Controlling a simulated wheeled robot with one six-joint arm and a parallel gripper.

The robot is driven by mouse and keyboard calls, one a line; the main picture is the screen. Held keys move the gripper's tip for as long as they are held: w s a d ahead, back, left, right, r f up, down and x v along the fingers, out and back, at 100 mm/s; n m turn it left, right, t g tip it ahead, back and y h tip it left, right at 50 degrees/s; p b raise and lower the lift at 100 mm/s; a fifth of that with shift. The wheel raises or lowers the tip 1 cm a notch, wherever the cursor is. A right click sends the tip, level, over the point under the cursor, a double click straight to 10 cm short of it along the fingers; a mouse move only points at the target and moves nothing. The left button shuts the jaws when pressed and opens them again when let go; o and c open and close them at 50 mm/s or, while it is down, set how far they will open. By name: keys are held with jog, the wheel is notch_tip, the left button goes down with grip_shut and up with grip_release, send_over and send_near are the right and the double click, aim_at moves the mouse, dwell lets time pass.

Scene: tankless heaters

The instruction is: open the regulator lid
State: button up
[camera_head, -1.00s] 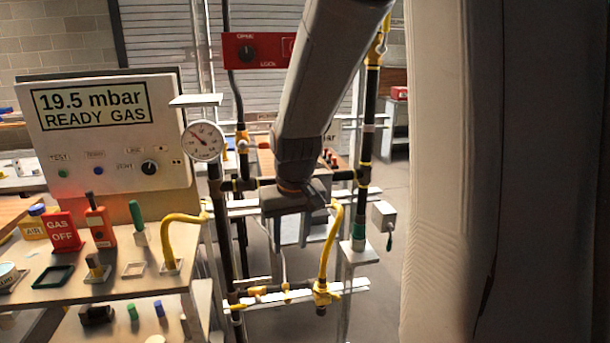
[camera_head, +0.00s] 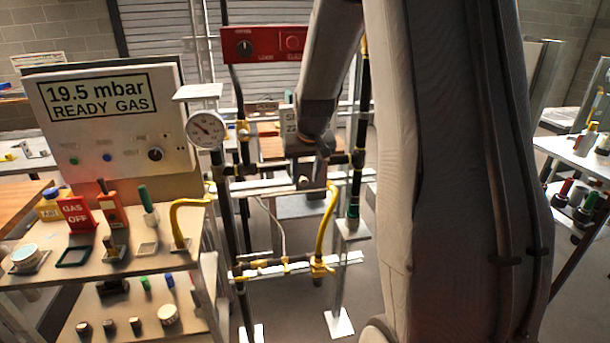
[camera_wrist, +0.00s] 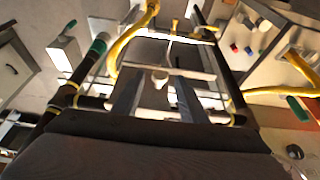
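My gripper (camera_head: 305,172) hangs over the middle of the gas pipe frame in the head view, with its fingers hard to make out there. In the wrist view its two grey fingers (camera_wrist: 158,92) stand apart with a gap between them. A small pale rounded part (camera_wrist: 160,79) shows in that gap; I cannot tell whether it touches a finger. I cannot clearly pick out the regulator or its lid; my wrist and gripper cover the middle of the pipework.
A pressure gauge (camera_head: 205,130) and a red control panel (camera_head: 262,44) stand near the arm. Yellow hoses (camera_head: 326,230) and dark pipes (camera_head: 358,150) flank the gripper. A bench (camera_head: 110,270) with a display box (camera_head: 108,115) is at left, another table (camera_head: 575,155) at right.

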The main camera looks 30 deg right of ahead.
jog(key=shift+x, duration=0.8)
grip_shut()
